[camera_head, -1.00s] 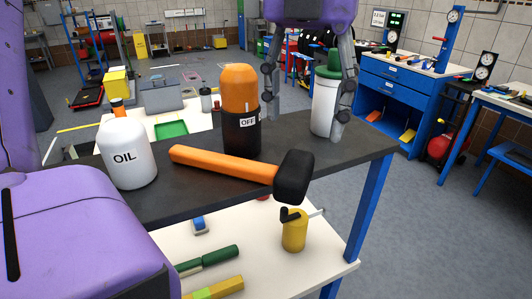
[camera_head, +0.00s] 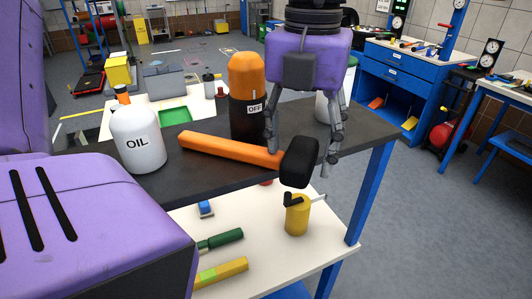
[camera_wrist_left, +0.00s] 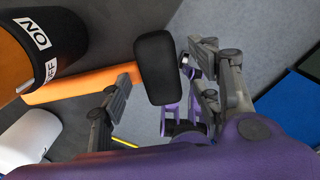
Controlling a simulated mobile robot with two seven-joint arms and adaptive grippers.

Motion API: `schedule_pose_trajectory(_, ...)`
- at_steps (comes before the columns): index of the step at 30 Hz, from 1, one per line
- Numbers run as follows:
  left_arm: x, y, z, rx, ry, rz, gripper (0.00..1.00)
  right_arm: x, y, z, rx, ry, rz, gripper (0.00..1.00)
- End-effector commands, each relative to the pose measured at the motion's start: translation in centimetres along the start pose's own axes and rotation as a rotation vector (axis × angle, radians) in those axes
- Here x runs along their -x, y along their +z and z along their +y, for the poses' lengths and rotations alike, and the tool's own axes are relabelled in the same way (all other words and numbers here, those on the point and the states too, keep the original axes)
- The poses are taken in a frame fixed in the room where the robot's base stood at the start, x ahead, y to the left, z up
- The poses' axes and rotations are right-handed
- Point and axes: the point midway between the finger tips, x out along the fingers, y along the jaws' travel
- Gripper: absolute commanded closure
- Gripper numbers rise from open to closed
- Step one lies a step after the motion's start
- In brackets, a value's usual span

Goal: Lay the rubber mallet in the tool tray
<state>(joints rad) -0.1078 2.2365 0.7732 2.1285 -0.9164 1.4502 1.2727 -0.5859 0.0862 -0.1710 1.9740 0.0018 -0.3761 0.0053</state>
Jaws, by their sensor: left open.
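The rubber mallet, with an orange handle (camera_head: 225,147) and black head (camera_head: 299,162), lies on the dark bench top (camera_head: 205,178), its head at the front edge. My left gripper (camera_head: 299,158) is open above the mallet, one finger on each side of its head. In the left wrist view the mallet head (camera_wrist_left: 156,68) is between the spread fingers; I cannot tell whether either finger touches it. A green tray (camera_head: 175,116) is on the white surface behind the bench; I cannot tell whether it is the tool tray. My right gripper is not in view.
A white jar (camera_head: 322,108) is partly hidden behind my gripper. A lower white shelf (camera_head: 260,255) holds a yellow can (camera_head: 297,215) and hand tools.

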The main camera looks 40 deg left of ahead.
Motion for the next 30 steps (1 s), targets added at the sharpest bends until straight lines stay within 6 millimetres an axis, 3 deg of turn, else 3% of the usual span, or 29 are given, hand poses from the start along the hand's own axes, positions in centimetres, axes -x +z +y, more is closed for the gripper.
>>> schedule_pose_trajectory(14,-0.47,0.02,-0.01,0.000,0.000,0.000,0.42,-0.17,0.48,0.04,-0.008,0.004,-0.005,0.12)
schedule_pose_trajectory(27,-0.57,-0.03,0.06,0.001,0.002,0.004,1.00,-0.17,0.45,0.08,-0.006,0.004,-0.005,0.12)
schedule_pose_trajectory(30,-0.59,-0.02,0.08,0.001,0.003,0.004,1.00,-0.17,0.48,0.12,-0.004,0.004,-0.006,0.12)
